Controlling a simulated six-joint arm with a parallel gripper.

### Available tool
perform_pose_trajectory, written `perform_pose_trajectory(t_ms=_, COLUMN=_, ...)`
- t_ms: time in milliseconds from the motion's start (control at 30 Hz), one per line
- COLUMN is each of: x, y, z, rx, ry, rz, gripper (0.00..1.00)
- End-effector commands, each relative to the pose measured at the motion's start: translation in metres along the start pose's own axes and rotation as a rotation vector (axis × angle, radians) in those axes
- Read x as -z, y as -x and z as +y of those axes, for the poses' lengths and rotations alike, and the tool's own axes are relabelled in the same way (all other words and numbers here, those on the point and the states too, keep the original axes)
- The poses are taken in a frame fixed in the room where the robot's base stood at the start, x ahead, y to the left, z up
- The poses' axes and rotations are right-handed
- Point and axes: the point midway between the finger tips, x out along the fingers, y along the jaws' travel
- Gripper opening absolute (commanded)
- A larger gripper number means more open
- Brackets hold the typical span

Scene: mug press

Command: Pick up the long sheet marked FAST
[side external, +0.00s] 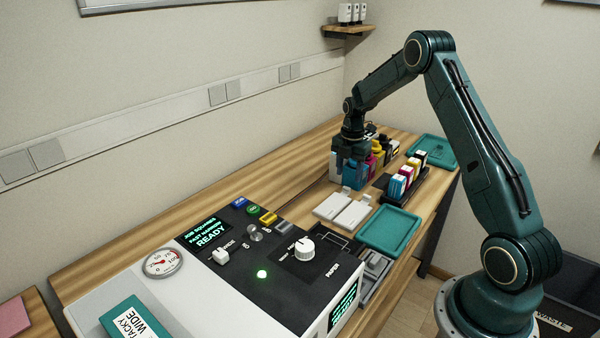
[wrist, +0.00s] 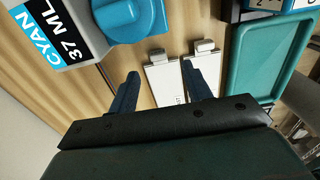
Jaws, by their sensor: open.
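Two pale flat pieces with tabs lie side by side on the wooden bench: a left one (side external: 334,206) and a right one (side external: 352,216). In the wrist view the left piece (wrist: 163,83) shows between my fingers, and the right piece (wrist: 203,76) is partly behind my right finger. A small dark mark is on the left piece, too small to read. I cannot tell which, if either, is marked FAST. My gripper (side external: 352,168) is open and empty, above the bench beside the ink bottles. Its fingers (wrist: 160,72) also show in the wrist view.
A cyan 37 ML bottle (wrist: 75,30) is close at the left in the wrist view. A teal tray (side external: 390,230) lies right of the pale pieces. A rack of coloured cartridges (side external: 402,182) stands behind it. The control panel (side external: 265,250) is in front.

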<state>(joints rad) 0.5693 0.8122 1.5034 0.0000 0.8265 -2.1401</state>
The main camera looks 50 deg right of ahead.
Motion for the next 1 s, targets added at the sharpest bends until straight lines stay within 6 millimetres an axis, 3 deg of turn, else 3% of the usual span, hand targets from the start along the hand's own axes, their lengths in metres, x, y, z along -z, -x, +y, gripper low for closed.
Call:
perform_pose_trajectory(t_ms=267, x=0.001, y=-0.008, z=0.001, rx=0.001, ry=0.0, rz=0.0, gripper=0.49)
perform_pose_trajectory(t_ms=700, x=0.003, y=-0.05, z=0.002, rx=0.001, ry=0.0, rz=0.0, gripper=0.49)
perform_pose_trajectory(t_ms=1000, x=0.003, y=-0.052, z=0.002, rx=0.0, ry=0.0, rz=0.0, gripper=0.49)
